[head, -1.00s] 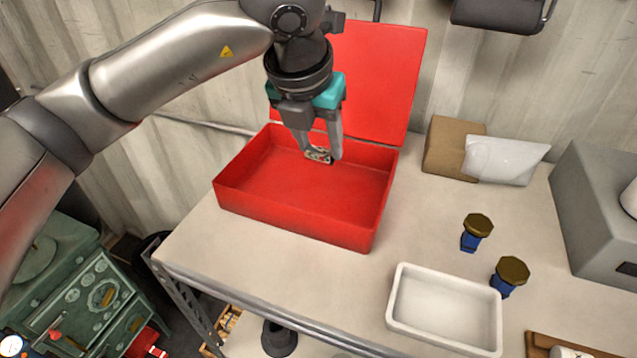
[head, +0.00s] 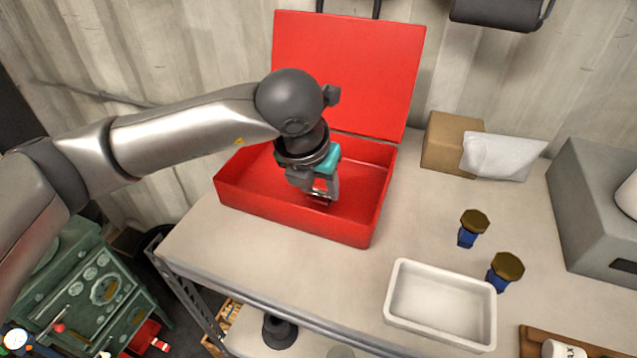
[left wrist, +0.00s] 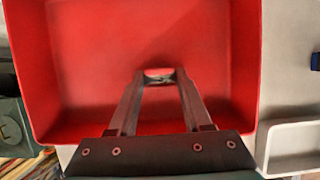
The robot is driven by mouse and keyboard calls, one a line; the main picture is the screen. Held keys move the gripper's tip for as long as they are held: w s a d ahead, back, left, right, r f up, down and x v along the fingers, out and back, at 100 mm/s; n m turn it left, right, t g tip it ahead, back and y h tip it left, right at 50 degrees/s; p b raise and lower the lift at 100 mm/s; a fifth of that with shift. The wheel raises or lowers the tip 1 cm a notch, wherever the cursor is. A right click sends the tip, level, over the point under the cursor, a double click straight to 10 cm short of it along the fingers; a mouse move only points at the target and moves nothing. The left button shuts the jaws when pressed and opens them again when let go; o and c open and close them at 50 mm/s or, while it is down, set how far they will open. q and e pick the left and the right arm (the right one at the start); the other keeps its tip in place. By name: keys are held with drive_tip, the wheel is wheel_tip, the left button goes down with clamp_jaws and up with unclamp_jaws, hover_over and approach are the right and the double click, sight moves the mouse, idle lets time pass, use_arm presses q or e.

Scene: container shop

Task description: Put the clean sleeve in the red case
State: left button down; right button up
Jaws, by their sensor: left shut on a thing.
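The red case (head: 300,225) stands open on the worktop, with its lid (head: 349,70) upright at the back. My left gripper (head: 322,197) is down inside the case, low near its floor. It is shut on a small metallic ring-like piece, the sleeve (left wrist: 159,75), which shows between the fingertips in the left wrist view. The fingers hide much of the sleeve in the head view. I cannot tell whether it touches the case floor. The rest of the case floor looks empty. My right gripper is not in view.
A white tray (head: 393,313) is at the front right of the case. Two blue pieces with brass hexagonal heads (head: 474,222) (head: 506,268) stand beside it. A cardboard box (head: 446,143) and a white packet (head: 505,158) lie at the back. A grey machine (head: 597,225) is at right.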

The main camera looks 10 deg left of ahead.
use_arm(q)
drive_tip(key=shift+c, duration=1.7)
unclamp_jaws()
drive_tip(key=b+v, duration=0.1)
drive_tip(key=v, duration=1.1)
drive_tip(key=shift+r, duration=0.1)
